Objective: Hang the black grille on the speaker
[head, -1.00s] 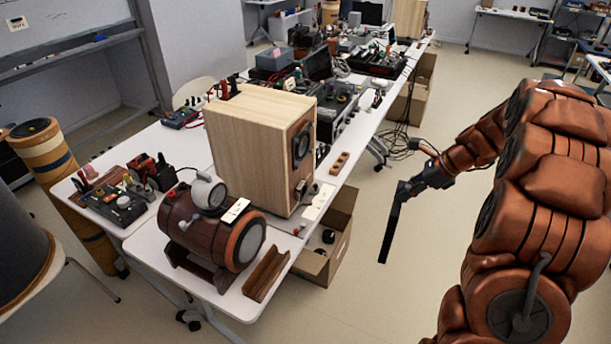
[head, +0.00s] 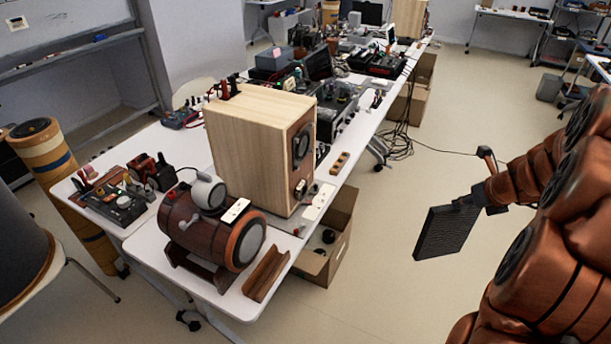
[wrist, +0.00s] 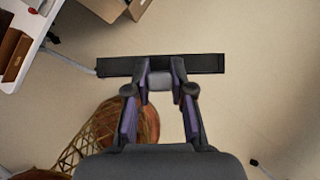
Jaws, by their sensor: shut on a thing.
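The black grille (head: 445,231) is a flat dark panel, held out over the floor to the right of the table. My gripper (head: 470,200) is shut on its upper edge. In the wrist view the grille (wrist: 205,64) shows edge-on as a dark bar, with the fingers of my gripper (wrist: 160,80) closed on it near its middle. The speaker (head: 250,150) is a tall light-wood box standing on the table. Its front, with round dark drivers (head: 302,145), faces right toward my arm and is seen at a slant. The grille is well apart from the speaker.
A barrel-shaped device (head: 205,228) and a brown wooden trough (head: 266,274) stand in front of the speaker on the white table (head: 150,245). A cardboard box (head: 335,240) is on the floor beside the table. The floor between table and grille is clear.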

